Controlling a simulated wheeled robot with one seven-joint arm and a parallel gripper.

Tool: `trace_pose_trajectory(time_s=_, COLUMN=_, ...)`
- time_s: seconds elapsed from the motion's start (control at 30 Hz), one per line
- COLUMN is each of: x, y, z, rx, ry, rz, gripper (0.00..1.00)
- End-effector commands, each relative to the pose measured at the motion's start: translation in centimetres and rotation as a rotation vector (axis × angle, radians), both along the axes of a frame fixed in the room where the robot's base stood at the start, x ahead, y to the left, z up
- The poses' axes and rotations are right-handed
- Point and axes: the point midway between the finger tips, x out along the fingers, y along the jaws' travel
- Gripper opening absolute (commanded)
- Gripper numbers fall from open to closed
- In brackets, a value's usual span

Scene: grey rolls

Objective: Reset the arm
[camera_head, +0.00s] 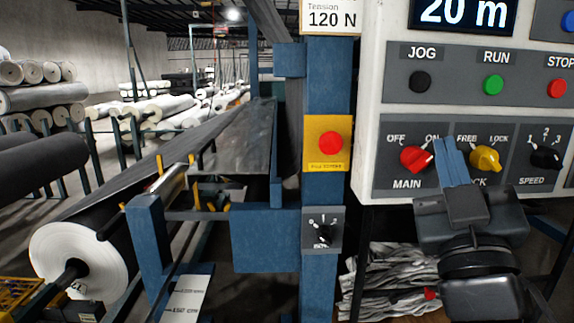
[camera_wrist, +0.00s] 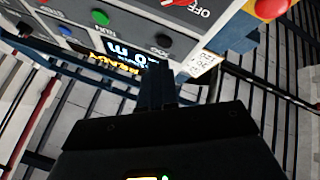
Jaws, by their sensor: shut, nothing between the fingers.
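My gripper (camera_head: 449,144) is at the lower right of the head view, in front of the grey control panel (camera_head: 385,178). Its blue fingers are shut with nothing between them, and they point up between the red MAIN knob (camera_head: 416,159) and the yellow FREE/LOCK knob (camera_head: 485,158). The fingers partly cover the panel, and my gripper body hides part of the label under the yellow knob. In the wrist view my gripper (camera_wrist: 156,62) shows its fingers together near the panel buttons. I cannot tell if they touch the panel.
Black JOG (camera_head: 420,82), green RUN (camera_head: 493,85) and red STOP (camera_head: 557,88) buttons sit above the knobs. A red emergency button (camera_head: 330,143) is on the blue post (camera_head: 325,90) to the left.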

Motion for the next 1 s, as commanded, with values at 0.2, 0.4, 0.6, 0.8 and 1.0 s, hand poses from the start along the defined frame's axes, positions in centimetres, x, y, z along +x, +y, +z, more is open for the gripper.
trace_pose_trajectory(time_s=0.2, x=-3.7, y=0.0, z=-9.6, rx=-0.013, ry=0.182, rz=0.100, gripper=0.00)
trace_pose_trajectory(time_s=0.4, x=-8.6, y=-0.3, z=-16.8, rx=0.019, ry=0.333, rz=0.178, gripper=0.00)
trace_pose_trajectory(time_s=0.6, x=-14.8, y=-0.5, z=-22.4, rx=0.088, ry=0.476, rz=0.238, gripper=0.00)
trace_pose_trajectory(time_s=0.8, x=-21.6, y=-0.7, z=-26.4, rx=0.191, ry=0.607, rz=0.274, gripper=0.00)
trace_pose_trajectory(time_s=1.0, x=-28.6, y=-0.9, z=-28.7, rx=0.319, ry=0.723, rz=0.279, gripper=0.00)
